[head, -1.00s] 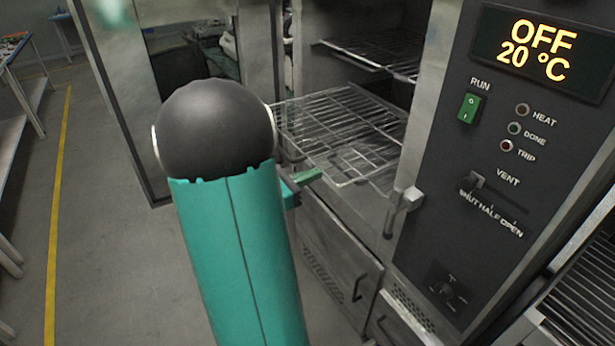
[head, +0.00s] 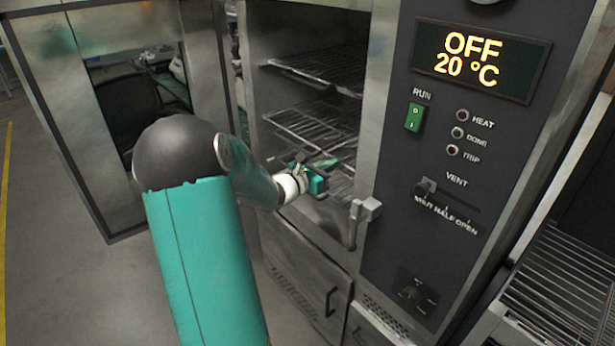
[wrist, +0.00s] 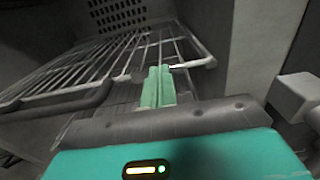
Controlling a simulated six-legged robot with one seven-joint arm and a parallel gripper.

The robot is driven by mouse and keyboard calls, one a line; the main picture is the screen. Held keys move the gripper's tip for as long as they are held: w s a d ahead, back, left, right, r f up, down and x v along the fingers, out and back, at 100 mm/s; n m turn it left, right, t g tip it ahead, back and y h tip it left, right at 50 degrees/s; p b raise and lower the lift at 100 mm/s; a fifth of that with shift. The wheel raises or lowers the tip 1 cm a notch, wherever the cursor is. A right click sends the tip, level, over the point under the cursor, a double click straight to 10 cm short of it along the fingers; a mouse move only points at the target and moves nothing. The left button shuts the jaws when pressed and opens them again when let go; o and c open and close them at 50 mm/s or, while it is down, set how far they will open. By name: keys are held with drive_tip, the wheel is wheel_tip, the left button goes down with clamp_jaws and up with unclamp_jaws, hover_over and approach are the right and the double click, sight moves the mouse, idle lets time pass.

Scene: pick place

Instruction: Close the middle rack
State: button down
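The middle rack (head: 300,120) is a wire shelf inside the open oven, below another wire rack (head: 325,68). Its front part is partly hidden behind my gripper (head: 322,172), which is at the front of the oven opening. In the wrist view, my gripper's two green fingers (wrist: 158,82) are side by side and shut, with nothing seen between them. The fingertips are at the front bar of the wire rack (wrist: 110,58); whether they touch it, I cannot tell.
The oven door (head: 130,100) stands open at left. A latch (head: 362,215) juts from the frame just right of my gripper. The control panel (head: 450,170) reads OFF, 20 °C. Another wire shelf (head: 565,280) is at lower right.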

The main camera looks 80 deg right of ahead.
sight(342, 159)
drive_tip(key=x, duration=0.4)
drive_tip(key=shift+s+d+r, duration=0.15)
drive_tip(key=shift+s, duration=0.05)
drive_tip(key=shift+s, duration=0.1)
